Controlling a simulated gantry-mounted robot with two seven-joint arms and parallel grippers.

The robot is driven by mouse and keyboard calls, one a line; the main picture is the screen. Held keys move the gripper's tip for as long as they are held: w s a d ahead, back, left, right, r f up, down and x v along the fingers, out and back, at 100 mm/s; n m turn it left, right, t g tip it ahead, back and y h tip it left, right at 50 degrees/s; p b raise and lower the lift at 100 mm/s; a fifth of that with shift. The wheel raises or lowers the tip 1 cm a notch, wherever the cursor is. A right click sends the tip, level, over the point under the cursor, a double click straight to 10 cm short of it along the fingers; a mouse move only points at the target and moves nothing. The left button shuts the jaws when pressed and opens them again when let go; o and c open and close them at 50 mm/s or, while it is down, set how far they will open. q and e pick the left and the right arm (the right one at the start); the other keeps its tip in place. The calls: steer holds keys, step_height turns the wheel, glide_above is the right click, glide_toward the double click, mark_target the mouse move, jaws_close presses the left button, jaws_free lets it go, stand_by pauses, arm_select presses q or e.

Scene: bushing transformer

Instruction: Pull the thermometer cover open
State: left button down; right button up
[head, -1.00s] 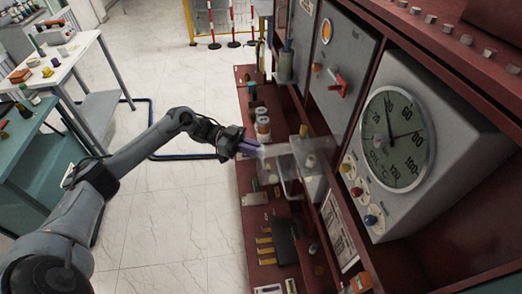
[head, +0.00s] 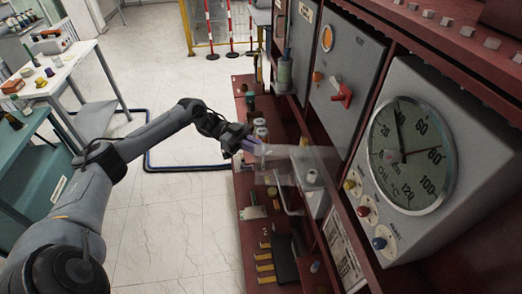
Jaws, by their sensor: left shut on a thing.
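The thermometer is a grey box with a round white dial (head: 412,155) marked °C, on the red cabinet at the right of the head view. A see-through cover (head: 325,158) juts out to the left at the cabinet's front, below and left of the dial box. My left gripper (head: 254,146) is at the left end of this clear cover and is shut on its edge. The fingertips are small and partly blurred against the cover. A small white fitting (head: 308,178) shows through or just below the cover. My right gripper is not in view.
Yellow, red and blue buttons (head: 379,243) sit beside the dial. A grey panel with a red handle (head: 341,91) stands behind. The red lower shelf (head: 246,180) holds jars and small parts under my gripper. Tiled floor at left is open.

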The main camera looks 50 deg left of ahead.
arm_select(q)
steer(key=shift+w+r, duration=0.15)
steer(key=shift+w, duration=0.1)
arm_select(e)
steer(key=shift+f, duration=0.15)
arm_select(q)
steer(key=c, duration=1.5)
jaws_free()
steer(key=shift+d, duration=0.1)
steer(key=shift+c, duration=0.2)
steer(key=o, duration=0.3)
steer(key=shift+w+d, duration=0.25)
steer(key=shift+w, duration=0.1)
steer(key=shift+o, duration=0.2)
steer(key=b+v, duration=0.5)
steer(key=v, duration=0.6)
steer(key=shift+b, duration=0.4)
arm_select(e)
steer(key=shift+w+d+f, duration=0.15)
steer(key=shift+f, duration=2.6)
arm_select(q)
steer(key=shift+s+a, duration=0.1)
steer(key=shift+a, duration=0.05)
